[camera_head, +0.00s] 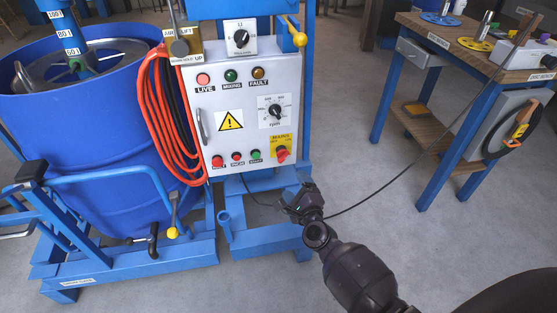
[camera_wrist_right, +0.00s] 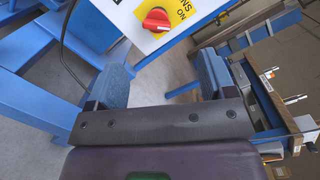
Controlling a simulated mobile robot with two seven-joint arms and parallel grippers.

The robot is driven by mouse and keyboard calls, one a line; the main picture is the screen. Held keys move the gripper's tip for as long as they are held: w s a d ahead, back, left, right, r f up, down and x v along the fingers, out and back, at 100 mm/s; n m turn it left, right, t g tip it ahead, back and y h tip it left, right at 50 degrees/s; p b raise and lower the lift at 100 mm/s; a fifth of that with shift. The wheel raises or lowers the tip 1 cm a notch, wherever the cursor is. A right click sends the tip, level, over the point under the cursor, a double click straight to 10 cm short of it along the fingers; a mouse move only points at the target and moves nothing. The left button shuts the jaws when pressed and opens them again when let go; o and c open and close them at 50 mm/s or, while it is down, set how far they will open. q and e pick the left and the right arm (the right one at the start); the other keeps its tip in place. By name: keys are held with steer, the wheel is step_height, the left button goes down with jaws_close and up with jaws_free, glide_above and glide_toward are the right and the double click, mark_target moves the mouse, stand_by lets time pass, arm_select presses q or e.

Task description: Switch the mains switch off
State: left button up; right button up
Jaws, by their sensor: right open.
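The mains switch (camera_head: 282,154) is a red rotary knob on a yellow plate at the lower right of the white control panel. In the right wrist view the red knob (camera_wrist_right: 157,20) shows near the top, with the word ON printed beside it; I cannot tell its setting for sure. My right gripper (camera_head: 304,192) is below and slightly right of the switch, apart from it. In the right wrist view its two blue-grey fingers (camera_wrist_right: 161,78) are spread with nothing between them. My left gripper is not in view.
The control panel (camera_head: 204,108) carries lamps, dials and several push buttons. An orange cable (camera_head: 165,125) hangs at its left, next to the blue drum (camera_head: 105,140). A black cable (camera_head: 385,186) runs from near the panel towards the wooden-topped workbench (camera_head: 460,45) at right.

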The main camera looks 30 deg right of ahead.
mark_target(285, 160)
steer(key=w+d+m+b, duration=0.1)
steer(key=w, duration=0.3)
steer(key=w+d+f+m+h+b, duration=0.1)
steer(key=w+m, duration=0.1)
steer(key=w, duration=0.2)
steer(key=w+d+f+m, duration=0.1)
steer(key=w, duration=0.3)
steer(key=shift+w+d+h+b, duration=0.15)
steer(key=shift+d+h+b, duration=0.1)
steer(key=shift+h+b, duration=0.15)
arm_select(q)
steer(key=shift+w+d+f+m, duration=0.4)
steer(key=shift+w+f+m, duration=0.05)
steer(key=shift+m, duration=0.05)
arm_select(e)
steer(key=shift+x, duration=0.9)
steer(key=shift+r, duration=0.1)
steer(key=shift+c, duration=0.4)
steer(key=c, duration=0.9)
steer(key=shift+o, duration=0.2)
